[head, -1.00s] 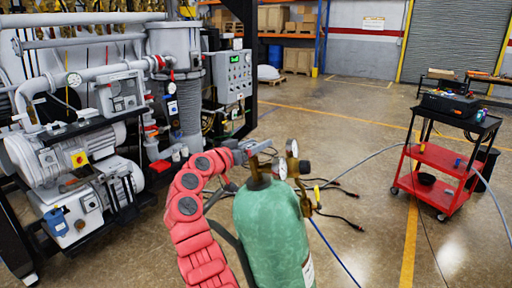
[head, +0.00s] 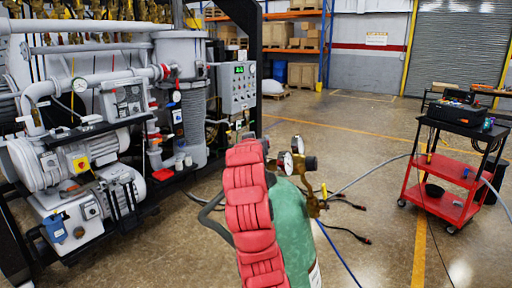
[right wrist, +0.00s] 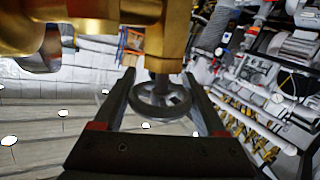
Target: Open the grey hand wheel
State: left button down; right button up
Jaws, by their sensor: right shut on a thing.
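The grey hand wheel (right wrist: 160,112) shows in the right wrist view, on a stem below a brass valve body (right wrist: 172,38). My right gripper (right wrist: 159,80) has one finger on each side of the wheel and is shut on its rim. In the head view, my red right arm rises in front of the green gas cylinder (head: 292,222) and hides the wheel and most of the gripper. Brass fittings with gauges (head: 287,162) show just right of the arm. My left gripper is in neither current view.
A red cart (head: 438,205) with dark equipment on top stands at the right. Cables and hoses (head: 345,235) lie on the floor near the cylinder.

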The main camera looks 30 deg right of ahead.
jog(key=shift+f+n+y, duration=0.1)
jog(key=shift+n+y, duration=0.2)
jog(key=shift+y, duration=0.1)
jog(key=o, duration=1.3)
jog(key=shift+w, duration=0.1)
jog(key=p+v, duration=0.1)
jog(key=v, duration=1)
jog(key=p+v, duration=0.1)
jog(key=v, duration=0.5)
jog(key=shift+s+f+p, duration=0.3)
